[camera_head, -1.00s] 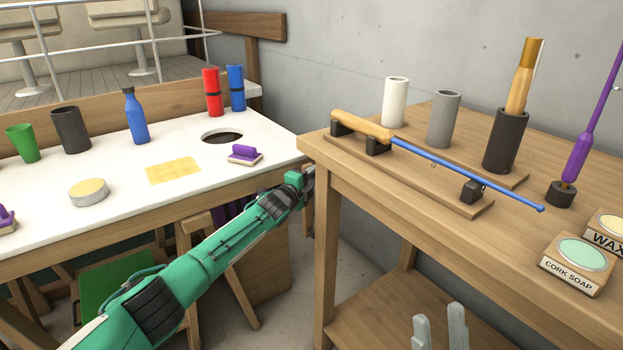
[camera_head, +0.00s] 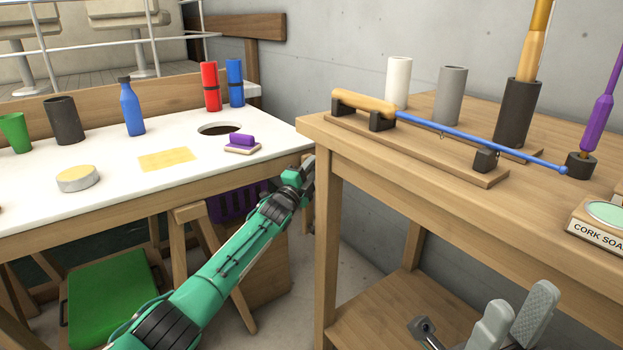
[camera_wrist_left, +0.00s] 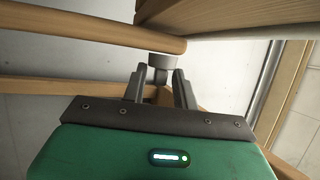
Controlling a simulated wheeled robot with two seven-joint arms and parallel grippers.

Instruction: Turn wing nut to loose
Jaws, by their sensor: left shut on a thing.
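My left gripper (camera_head: 308,180) is in the gap between the white table and the wooden workbench, at the end of the green arm. In the left wrist view its two grey fingers (camera_wrist_left: 159,88) are close around a small dark piece (camera_wrist_left: 160,95), which seems to be the wing nut and is mostly hidden. My right gripper (camera_head: 513,318) shows two pale grey fingers, apart and empty, low in front of the workbench.
The workbench (camera_head: 345,190) holds a blue rod on a rack, upright tubes and a cork soap tin (camera_head: 600,225). The white table (camera_head: 100,205) carries a blue bottle, cups and a purple brush. A grey metal part (camera_head: 425,330) shows over the lower shelf.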

